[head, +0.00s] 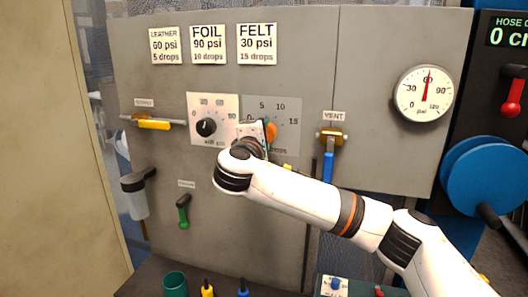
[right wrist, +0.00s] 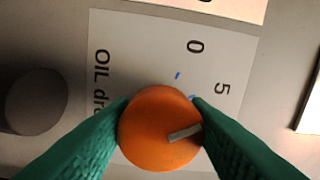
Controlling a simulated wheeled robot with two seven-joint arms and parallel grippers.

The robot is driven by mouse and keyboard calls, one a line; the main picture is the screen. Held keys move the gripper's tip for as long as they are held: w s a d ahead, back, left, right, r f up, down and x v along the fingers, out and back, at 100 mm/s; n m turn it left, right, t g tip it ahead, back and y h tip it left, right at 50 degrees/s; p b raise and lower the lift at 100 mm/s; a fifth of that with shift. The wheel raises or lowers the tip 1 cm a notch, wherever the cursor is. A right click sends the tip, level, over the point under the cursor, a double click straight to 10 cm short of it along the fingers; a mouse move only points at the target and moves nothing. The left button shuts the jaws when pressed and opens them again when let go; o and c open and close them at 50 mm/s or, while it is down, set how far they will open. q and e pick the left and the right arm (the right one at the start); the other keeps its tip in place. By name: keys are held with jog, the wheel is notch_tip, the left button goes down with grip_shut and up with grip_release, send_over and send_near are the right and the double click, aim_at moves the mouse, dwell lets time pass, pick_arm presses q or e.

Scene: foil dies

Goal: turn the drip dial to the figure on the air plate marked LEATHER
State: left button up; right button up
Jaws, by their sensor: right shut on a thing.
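The drip dial is an orange knob on a white oil-drops plate; it shows in the head view (head: 271,132) and in the right wrist view (right wrist: 150,115). My right gripper (right wrist: 160,112) is shut on it, green fingers on both sides. The dial's grey pointer mark points right and slightly up in the wrist view, roughly toward the 5 side; the exact alignment cannot be told. The 0 and 5 show there; 10 and 15 show only in the head view. The LEATHER plate (head: 164,45) reads 60 psi, 5 drops. My left gripper is not in view.
Left of the drip dial is a black psi knob (head: 206,127). FOIL (head: 209,44) and FELT (head: 257,44) plates hang beside LEATHER. A yellow-handled valve (head: 154,124) is at left.

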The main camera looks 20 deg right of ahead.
jog(key=shift+f+m+b, duration=0.1)
jog(key=shift+m+b, duration=0.7)
jog(key=shift+b, duration=0.1)
jog(key=o, duration=1)
jog(key=b+v, duration=0.4)
jog(key=v, duration=0.8)
jog(key=shift+d, duration=0.1)
